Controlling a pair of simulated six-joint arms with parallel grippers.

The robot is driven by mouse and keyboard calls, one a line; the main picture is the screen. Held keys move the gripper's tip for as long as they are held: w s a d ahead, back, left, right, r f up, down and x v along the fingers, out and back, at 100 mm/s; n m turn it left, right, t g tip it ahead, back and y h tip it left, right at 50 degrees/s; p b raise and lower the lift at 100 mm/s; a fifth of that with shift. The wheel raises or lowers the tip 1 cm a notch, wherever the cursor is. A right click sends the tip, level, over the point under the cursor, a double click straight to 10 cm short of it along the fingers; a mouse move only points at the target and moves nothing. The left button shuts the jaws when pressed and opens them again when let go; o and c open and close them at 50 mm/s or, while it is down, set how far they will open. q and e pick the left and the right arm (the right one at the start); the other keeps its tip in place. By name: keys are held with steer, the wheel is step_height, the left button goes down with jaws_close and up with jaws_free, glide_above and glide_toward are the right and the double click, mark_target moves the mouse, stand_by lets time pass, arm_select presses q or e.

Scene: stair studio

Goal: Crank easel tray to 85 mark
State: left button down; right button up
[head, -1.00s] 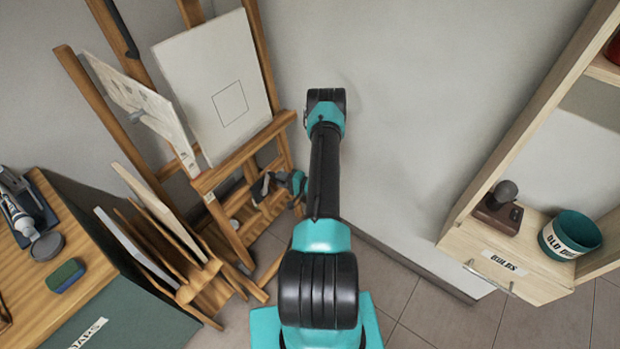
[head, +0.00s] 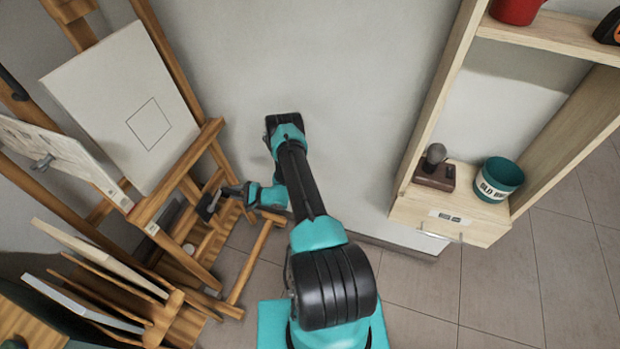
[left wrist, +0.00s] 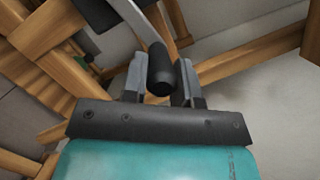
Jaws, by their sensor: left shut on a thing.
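The wooden easel (head: 196,262) stands at the left in the head view. Its tray (head: 182,168) is a slanted ledge under a white canvas (head: 118,105) with a drawn square. My left gripper (head: 209,205) is low among the easel's lower bars, below the tray. In the left wrist view, the left gripper (left wrist: 160,84) is shut on the black crank handle (left wrist: 161,73), which sits between its fingers. A grey, curved crank arm (left wrist: 131,16) leads off from the handle. Small white labels are on the easel, but no 85 mark can be read. My right gripper is not in view.
A rack of upright boards (head: 105,265) stands at the lower left, close to the easel. A pale wooden shelf unit with a drawer (head: 452,222) and a teal pot (head: 499,180) is at the right. Tiled floor between them is clear.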

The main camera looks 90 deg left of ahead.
arm_select(q)
steer(key=shift+w+d+f, duration=0.1)
steer(key=shift+d+f, duration=0.1)
steer(key=shift+f, duration=0.6)
steer(key=shift+d+f, duration=0.2)
steer(key=shift+f, duration=0.55)
steer(key=shift+w+d+f, duration=0.1)
steer(key=shift+d+f, duration=0.1)
steer(key=shift+f, duration=0.6)
steer(key=shift+s, duration=0.1)
steer(key=c, duration=0.9)
jaws_free()
steer(key=shift+a, duration=0.1)
steer(key=v, duration=1.7)
steer(key=shift+w, duration=0.25)
